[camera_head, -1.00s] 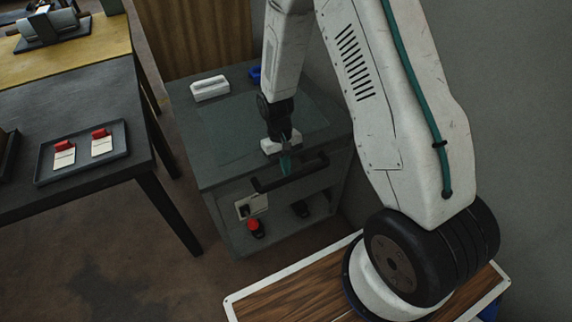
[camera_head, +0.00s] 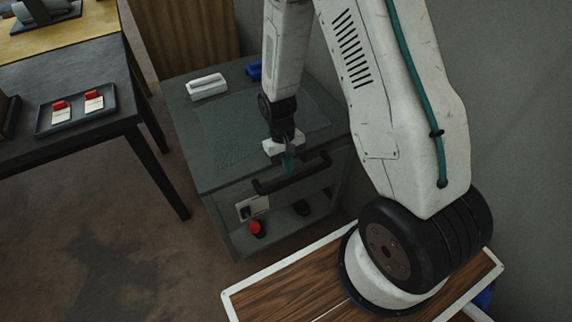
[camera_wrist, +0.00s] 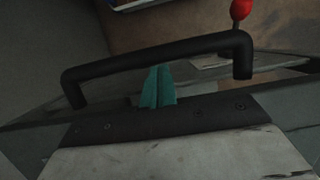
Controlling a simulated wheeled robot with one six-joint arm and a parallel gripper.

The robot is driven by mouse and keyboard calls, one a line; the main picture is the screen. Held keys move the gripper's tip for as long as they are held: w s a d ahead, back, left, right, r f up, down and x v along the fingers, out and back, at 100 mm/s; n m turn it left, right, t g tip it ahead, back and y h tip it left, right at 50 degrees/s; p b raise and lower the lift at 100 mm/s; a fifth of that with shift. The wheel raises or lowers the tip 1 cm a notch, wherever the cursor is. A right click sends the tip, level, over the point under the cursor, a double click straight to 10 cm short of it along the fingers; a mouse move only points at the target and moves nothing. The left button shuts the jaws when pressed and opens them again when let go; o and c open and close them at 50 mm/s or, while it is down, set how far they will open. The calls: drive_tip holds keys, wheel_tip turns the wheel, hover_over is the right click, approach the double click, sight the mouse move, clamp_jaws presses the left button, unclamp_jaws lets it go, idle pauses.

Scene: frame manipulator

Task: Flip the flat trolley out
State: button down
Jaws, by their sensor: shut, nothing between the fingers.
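A low grey cabinet-like unit (camera_head: 185,150) stands in front of me in the head view. I cannot tell whether it is the flat trolley. A black bar handle (camera_head: 292,180) is on its upper front edge; it also spans the wrist view (camera_wrist: 150,66). My gripper (camera_head: 288,166) points down at the handle, with its teal fingers together and empty. In the wrist view the fingers (camera_wrist: 157,75) end close to the middle of the bar, on its cabinet side. I cannot tell whether they touch it.
A white block (camera_head: 207,86) and a blue object (camera_head: 254,71) sit on the unit's top. A dark table (camera_head: 85,135) with a tray (camera_head: 55,126) stands left. Bare floor lies between; a grey wall is right.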

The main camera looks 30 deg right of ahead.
drive_tip(key=shift+s, duration=0.3)
drive_tip(key=v, duration=1)
drive_tip(key=shift+w, duration=0.3)
